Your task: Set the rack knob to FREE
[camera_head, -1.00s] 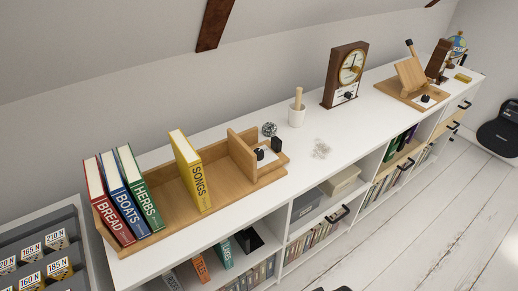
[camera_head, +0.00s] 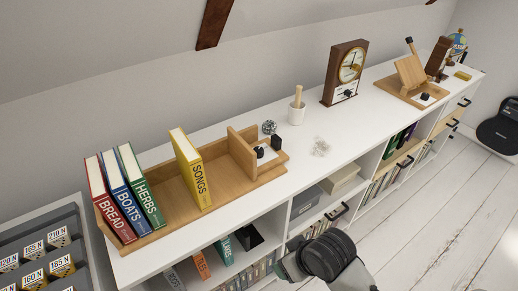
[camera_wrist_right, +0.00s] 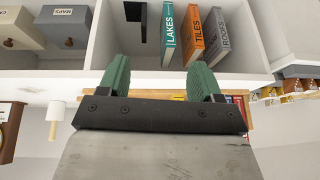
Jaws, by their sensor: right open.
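The wooden book rack (camera_head: 225,190) lies along the near left part of the white shelf top. Its right end has a divider board and a white plate (camera_head: 268,155) with a small black knob (camera_head: 260,152); its markings are too small to read. A dark block (camera_head: 276,143) sits beside it. Part of my right arm (camera_head: 328,256) rises at the bottom of the head view, in front of the shelf and below the rack. In the right wrist view my right gripper (camera_wrist_right: 160,78) is open, with green fingers and nothing between them. My left gripper is out of view.
Red, blue and green books (camera_head: 130,195) lean at the rack's left; a yellow SONGS book (camera_head: 190,168) stands mid-rack. A cup with a pestle (camera_head: 297,112), clock (camera_head: 345,72) and another wooden stand (camera_head: 412,85) are further right. Cubbies with books (camera_wrist_right: 191,35) lie below the top.

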